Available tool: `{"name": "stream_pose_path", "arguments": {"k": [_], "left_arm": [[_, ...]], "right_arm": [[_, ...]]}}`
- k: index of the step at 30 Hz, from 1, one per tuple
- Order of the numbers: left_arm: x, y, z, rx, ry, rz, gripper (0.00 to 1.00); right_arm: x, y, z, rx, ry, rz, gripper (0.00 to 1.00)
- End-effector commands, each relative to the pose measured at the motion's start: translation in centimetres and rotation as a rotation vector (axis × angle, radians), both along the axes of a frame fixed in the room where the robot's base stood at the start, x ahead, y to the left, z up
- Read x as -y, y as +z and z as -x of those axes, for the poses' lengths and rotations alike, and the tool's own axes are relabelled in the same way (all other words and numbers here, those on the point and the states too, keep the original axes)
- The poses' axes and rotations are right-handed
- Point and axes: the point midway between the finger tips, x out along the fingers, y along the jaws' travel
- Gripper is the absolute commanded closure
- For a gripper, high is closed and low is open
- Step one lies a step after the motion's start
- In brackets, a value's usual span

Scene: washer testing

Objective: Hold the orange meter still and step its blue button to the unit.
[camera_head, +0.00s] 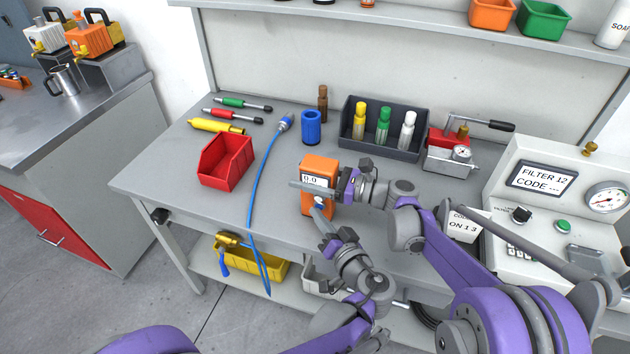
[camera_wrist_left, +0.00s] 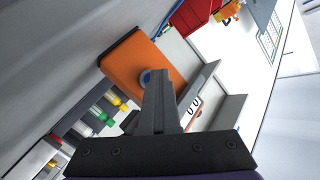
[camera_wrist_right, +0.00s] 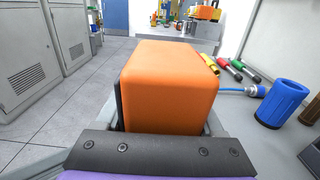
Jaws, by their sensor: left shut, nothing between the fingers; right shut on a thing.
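The orange meter (camera_head: 319,169) stands upright near the front edge of the grey bench. Its display reads something like 0.0; the unit is too small to read. My right gripper (camera_head: 312,186) is shut on the meter across its body, and the meter fills the right wrist view (camera_wrist_right: 170,85) between the fingers. The blue button (camera_wrist_left: 147,77) is on the meter's face, below the display. My left gripper (camera_wrist_left: 154,78) is shut and empty, its tips at the button and partly covering it. I cannot tell whether they press it.
A red bin (camera_head: 226,161), a blue cable (camera_head: 262,180) and a blue cylinder (camera_head: 311,128) lie left of and behind the meter. A dark tray (camera_head: 383,146) of bottles stands behind. A test panel (camera_head: 545,190) is at the right.

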Motion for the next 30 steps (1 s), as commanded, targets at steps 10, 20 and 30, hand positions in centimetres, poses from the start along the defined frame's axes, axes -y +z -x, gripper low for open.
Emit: {"name": "stream_pose_path", "arguments": {"k": [10,20,30], "left_arm": [[-0.1,0.0,0.4,0.0,-0.001,0.0,1.0],[-1.0,0.0,3.4,-0.001,-0.002,0.001,1.0],[-1.9,0.0,5.9,0.0,-0.001,0.0,1.0]], "right_arm": [[-0.1,-0.1,0.1,-0.003,0.003,0.001,1.0],[-0.1,-0.2,0.1,-0.003,0.002,0.001,1.0],[-0.1,-0.2,0.1,-0.002,0.002,0.002,1.0]]}}
